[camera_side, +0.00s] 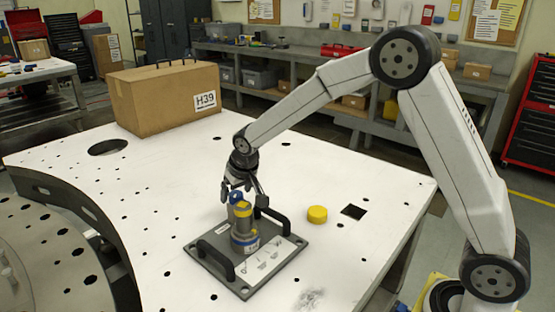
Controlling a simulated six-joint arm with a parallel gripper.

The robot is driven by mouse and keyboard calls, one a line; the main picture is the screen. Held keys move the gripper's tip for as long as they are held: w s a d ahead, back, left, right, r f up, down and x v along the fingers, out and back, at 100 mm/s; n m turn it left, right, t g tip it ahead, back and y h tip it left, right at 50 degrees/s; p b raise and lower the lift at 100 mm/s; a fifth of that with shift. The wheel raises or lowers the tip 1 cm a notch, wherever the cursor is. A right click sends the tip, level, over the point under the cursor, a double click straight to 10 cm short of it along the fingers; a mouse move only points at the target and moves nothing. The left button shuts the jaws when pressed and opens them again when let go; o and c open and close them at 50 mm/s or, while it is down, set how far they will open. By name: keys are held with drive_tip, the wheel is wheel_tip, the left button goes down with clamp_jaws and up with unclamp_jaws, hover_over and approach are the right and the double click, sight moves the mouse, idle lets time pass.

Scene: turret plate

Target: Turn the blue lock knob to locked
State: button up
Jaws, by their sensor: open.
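The blue lock knob (236,197) sits on top of a grey and yellow cylindrical turret (243,225) with a blue band near its base. The turret stands upright on a dark square plate (245,284) with two black handles and a pale marked panel. My gripper (244,192) points down, open, right over the knob with its fingers around or beside it. I cannot tell whether the fingers touch the knob. The panel markings are too small to read.
A cardboard box (165,95) marked H39 stands at the back left. The table has many small holes and a curved left edge.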

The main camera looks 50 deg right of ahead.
sight(236, 194)
drive_tip(key=v, duration=0.7)
drive_tip(key=shift+r, duration=0.15)
drive_tip(key=shift+s, duration=0.1)
idle(0.3)
drive_tip(key=shift+w+d+g, duration=0.25)
drive_tip(key=shift+w+g, duration=0.85)
drive_tip(key=shift+w+r+g+y, duration=0.1)
drive_tip(key=shift+w+g+y, duration=0.35)
drive_tip(key=shift+g, duration=0.65)
drive_tip(key=shift+w, duration=0.1)
drive_tip(key=shift+f, duration=3.95)
drive_tip(key=shift+c, duration=0.2)
clamp_jaws()
